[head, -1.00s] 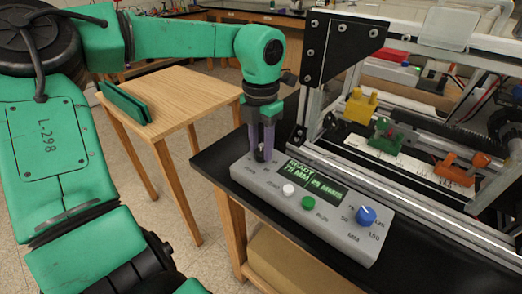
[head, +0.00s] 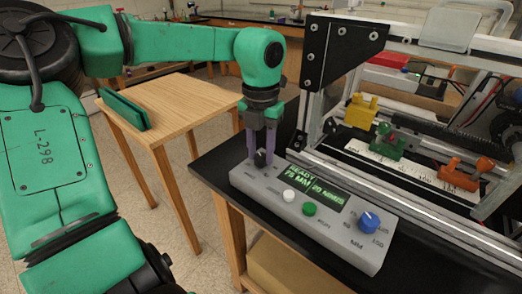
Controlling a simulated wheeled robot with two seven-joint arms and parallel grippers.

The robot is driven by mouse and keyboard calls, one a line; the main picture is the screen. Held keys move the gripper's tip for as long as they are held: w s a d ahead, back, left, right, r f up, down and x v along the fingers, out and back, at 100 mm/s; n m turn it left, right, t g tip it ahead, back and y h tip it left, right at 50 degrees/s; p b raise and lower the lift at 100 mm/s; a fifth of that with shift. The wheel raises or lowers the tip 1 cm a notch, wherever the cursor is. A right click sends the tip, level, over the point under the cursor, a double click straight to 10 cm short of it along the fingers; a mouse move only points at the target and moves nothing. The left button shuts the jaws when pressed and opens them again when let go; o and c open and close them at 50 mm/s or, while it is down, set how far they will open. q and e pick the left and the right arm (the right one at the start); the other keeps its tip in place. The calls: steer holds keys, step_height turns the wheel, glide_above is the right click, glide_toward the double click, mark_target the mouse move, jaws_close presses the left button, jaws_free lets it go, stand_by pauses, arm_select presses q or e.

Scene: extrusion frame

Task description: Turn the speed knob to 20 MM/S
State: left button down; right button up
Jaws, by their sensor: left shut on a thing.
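The grey control box (head: 340,240) sits on the black bench top. Its green display (head: 318,187) reads READY, 75 MM and what looks like 20 MM/S. The black speed knob (head: 262,159) is at the box's left end, partly hidden by the fingers. My left gripper (head: 261,150) reaches down from above and is shut on this knob. A blue knob (head: 369,220) is at the right end, with MM printed below it. A white button (head: 289,196) and a green button (head: 309,209) lie between the knobs. My right gripper is not in view.
A metal extrusion frame (head: 300,158) with a black corner plate (head: 338,55) stands close behind the box. Inside it are yellow (head: 361,112), green (head: 388,143) and orange (head: 466,170) parts. A wooden table (head: 180,95) stands to the left.

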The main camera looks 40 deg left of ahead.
mark_target(261, 156)
arm_select(q)
steer(key=c, duration=0.5)
jaws_free()
step_height(261, 156, up, 15)
steer(key=p, duration=0.1)
steer(key=shift+f, duration=0.15)
